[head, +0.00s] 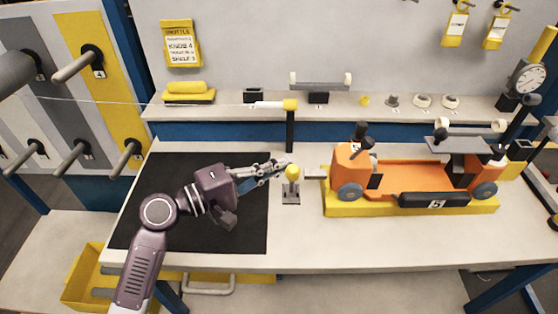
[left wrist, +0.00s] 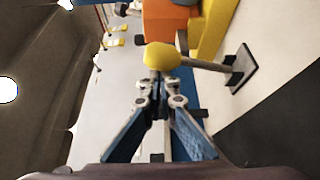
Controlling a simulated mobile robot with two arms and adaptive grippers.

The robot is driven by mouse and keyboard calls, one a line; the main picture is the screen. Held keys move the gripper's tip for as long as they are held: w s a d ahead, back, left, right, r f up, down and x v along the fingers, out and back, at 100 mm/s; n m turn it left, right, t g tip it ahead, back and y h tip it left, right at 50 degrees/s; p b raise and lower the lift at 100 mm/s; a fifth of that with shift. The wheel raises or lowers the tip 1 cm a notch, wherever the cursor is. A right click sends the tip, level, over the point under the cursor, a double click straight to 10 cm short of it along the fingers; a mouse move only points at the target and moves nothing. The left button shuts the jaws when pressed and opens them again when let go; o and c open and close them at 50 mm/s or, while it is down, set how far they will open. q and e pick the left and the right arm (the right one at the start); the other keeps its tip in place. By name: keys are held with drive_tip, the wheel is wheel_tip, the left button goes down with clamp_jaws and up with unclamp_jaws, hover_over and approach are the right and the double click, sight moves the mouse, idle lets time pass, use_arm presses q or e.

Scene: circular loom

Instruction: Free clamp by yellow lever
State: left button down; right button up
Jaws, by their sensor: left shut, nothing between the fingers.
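The yellow lever knob (head: 292,172) stands on a small upright post with a dark base plate (head: 291,195) on the bench, just left of the orange shuttle. My left gripper (head: 283,166) comes in from the left at the knob's upper left, shut and empty. In the left wrist view the yellow knob (left wrist: 162,56) is just beyond the closed fingertips (left wrist: 155,82), and its base plate (left wrist: 241,68) is to the right. I cannot tell whether the fingertips touch the knob. My right gripper is not in view.
An orange shuttle (head: 400,176) on a yellow base stands right of the lever. A black post with a yellow top (head: 290,105) stands behind it, with a thin thread running left.

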use_arm(q)
drive_tip(key=shift+s+f, duration=0.25)
drive_tip(key=shift+s, duration=0.75)
drive_tip(key=shift+s+d, duration=0.1)
